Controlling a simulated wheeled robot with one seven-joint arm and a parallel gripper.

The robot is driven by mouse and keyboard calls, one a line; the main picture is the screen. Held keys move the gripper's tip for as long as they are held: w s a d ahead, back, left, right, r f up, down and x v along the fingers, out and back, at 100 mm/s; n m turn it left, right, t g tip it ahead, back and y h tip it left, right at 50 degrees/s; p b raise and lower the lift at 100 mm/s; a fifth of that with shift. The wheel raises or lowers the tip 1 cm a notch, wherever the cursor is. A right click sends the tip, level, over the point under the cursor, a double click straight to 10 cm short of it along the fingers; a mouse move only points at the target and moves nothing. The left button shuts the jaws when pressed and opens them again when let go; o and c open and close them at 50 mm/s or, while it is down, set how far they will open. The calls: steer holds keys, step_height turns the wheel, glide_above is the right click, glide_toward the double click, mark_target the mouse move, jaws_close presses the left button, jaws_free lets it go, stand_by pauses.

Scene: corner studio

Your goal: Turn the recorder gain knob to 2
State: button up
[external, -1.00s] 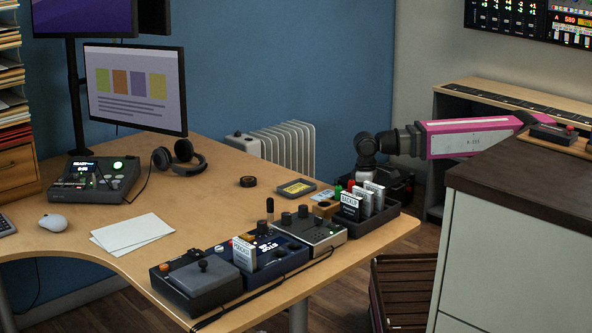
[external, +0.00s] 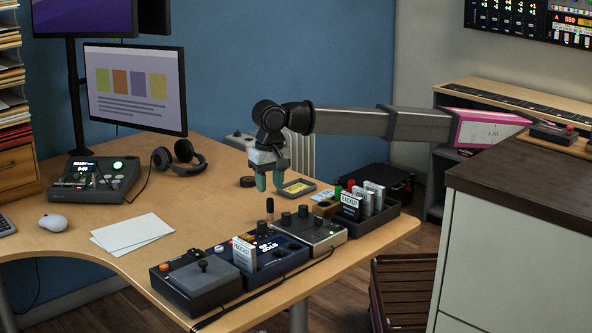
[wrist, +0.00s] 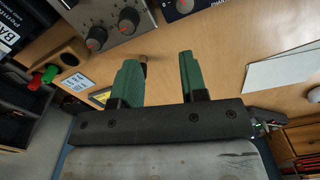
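No label I can read marks the recorder or its gain knob. A grey unit (external: 318,238) with dark knobs (external: 303,212) stands on the desk; two knobs with red pointers show in the wrist view (wrist: 128,20). Left of it are a blue unit (external: 268,262) with a lit display and a dark box (external: 205,285) with an orange knob. A console (external: 95,180) with a lit "READY" screen sits at the back left. My gripper (external: 270,183) is open and empty, pointing down above the desk behind the blue and grey units, touching no knob. Its green fingers are apart in the wrist view (wrist: 157,85).
A black tray (external: 385,225) of upright cards stands right of the grey unit. A thin black upright piece (external: 270,207) rises behind the blue unit, close to my fingers.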

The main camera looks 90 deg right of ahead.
mark_target(263, 221)
steer(key=w+a, duration=0.2)
steer(key=a, duration=0.2)
steer(key=shift+m, duration=0.3)
step_height(263, 221, down, 10)
steer(key=shift+s+r, duration=0.1)
steer(key=shift+c, duration=0.4)
steer(key=c, duration=0.6)
